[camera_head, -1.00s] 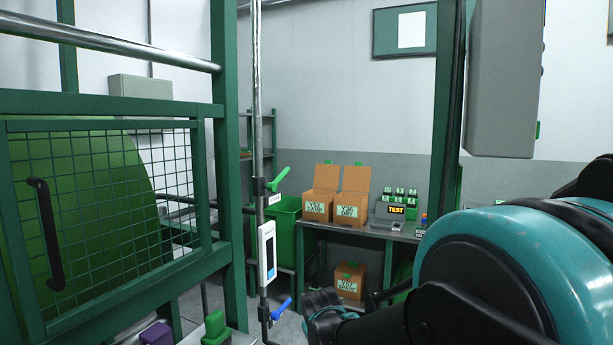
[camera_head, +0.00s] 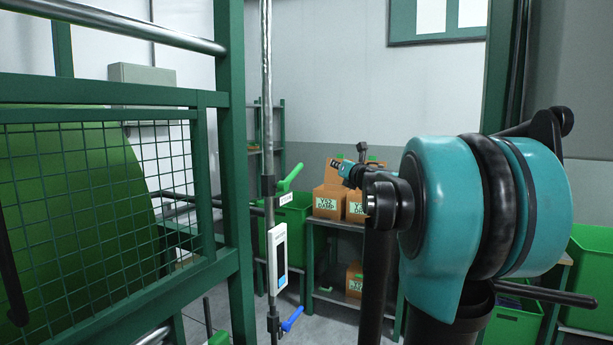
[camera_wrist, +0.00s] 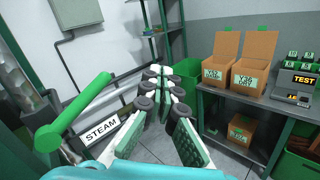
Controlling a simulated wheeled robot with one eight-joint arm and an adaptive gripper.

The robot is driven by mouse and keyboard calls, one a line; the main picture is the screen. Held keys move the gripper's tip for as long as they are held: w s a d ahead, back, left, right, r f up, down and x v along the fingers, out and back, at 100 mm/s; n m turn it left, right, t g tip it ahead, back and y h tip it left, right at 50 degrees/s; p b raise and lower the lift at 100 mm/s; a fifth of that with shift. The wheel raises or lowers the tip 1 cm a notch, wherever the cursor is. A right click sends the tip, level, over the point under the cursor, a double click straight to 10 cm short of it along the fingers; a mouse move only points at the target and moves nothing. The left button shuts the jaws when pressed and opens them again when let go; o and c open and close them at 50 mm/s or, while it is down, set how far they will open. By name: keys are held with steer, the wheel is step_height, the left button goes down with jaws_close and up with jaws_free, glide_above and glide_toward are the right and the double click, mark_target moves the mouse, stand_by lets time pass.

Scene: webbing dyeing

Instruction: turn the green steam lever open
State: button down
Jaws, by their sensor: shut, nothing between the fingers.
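The green steam lever (camera_head: 291,178) sits on a vertical pipe and slants up to the right in the head view. A white label (camera_head: 287,198) hangs just below it. In the wrist view the lever (camera_wrist: 78,108) is large at the left, slanting up to the right, with the label reading STEAM (camera_wrist: 102,132) beside it. My gripper (camera_wrist: 158,76) is shut and empty, to the right of the lever and apart from it. In the head view my gripper (camera_head: 346,171) is right of the lever, partly hidden behind my arm's wrist.
A blue lever (camera_head: 292,319) and a white panel (camera_head: 278,258) are lower on the same pipe. A green mesh guard (camera_head: 105,200) stands at left. Cardboard boxes (camera_wrist: 256,62) stand on a bench at right. A green bin (camera_wrist: 187,80) is behind my fingers.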

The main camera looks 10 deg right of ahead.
mark_target(294, 173)
steer(key=s+a+f+n+g+y, duration=0.15)
steer(key=n+g, duration=0.25)
steer(key=n, duration=0.4)
steer(key=s+a+f+n+g+y, duration=0.1)
steer(key=s+a+n+g+y, duration=0.15)
steer(key=n+g, duration=0.4)
steer(key=w+a+f+n+t, duration=0.1)
steer(key=w+a+f+t, duration=0.1)
steer(key=w+a+f, duration=0.4)
steer(key=shift+y, duration=0.3)
steer(key=shift+w+a+r, duration=0.15)
steer(key=shift+r, duration=2.35)
